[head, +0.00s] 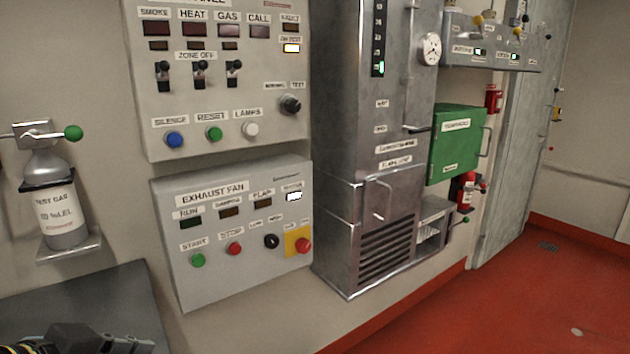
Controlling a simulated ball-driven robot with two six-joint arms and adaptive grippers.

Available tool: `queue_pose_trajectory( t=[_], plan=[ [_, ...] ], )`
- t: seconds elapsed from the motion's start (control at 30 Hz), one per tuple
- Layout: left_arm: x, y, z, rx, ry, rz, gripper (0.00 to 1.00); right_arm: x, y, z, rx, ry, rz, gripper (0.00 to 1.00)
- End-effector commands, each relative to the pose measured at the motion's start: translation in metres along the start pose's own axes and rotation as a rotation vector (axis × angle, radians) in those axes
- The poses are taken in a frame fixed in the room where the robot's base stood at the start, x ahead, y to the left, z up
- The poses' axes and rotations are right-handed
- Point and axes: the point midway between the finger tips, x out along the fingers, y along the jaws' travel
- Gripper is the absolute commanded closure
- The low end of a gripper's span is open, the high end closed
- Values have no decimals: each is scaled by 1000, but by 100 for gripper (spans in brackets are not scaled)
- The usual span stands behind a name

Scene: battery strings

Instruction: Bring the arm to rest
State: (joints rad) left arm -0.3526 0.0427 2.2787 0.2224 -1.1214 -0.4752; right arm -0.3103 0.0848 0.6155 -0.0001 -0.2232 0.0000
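Part of what looks like my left gripper (128,345) shows at the bottom left edge, dark and cut off by the frame. It is over or in front of a dark grey surface (70,300). Its fingers are not clear enough to tell whether they are open or shut. I see nothing held in the visible part. My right gripper and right arm are not in view.
An alarm panel (210,98) and an exhaust fan panel (225,262) are on the wall. A test gas bottle (60,215) stands on a bracket at left. A steel cabinet (345,150) and a green box (455,145) stick out.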

Motion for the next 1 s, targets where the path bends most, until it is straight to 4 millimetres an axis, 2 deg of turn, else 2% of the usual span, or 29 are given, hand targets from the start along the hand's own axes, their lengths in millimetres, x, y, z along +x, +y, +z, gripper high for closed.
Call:
queue_pose_trajectory(
  t=[0.03, 0.1, 0.2, 0.47, 0.5, 0.77, 0.87, 0.97, 1.0],
  plan=[
    [-10, 4, 21, -37, -73, 2, 100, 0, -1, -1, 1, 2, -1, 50],
    [-24, 6, 48, -94, -170, -6, 100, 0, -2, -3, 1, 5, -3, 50],
    [-44, 10, 79, -172, -291, -28, 100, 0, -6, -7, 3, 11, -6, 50],
    [-100, 13, 143, -348, -552, -131, 100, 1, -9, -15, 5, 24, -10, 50],
    [-82, 14, 153, -348, -552, -125, 100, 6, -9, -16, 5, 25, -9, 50],
    [-10, 20, 216, -354, -580, -118, 100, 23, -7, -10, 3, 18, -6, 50],
    [20, 25, 250, -358, -596, -116, 100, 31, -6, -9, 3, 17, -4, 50],
    [54, 33, 294, -364, -614, -112, 100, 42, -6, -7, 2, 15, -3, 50],
    [68, 37, 316, -366, -624, -111, 100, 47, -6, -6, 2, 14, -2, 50]
  ],
)
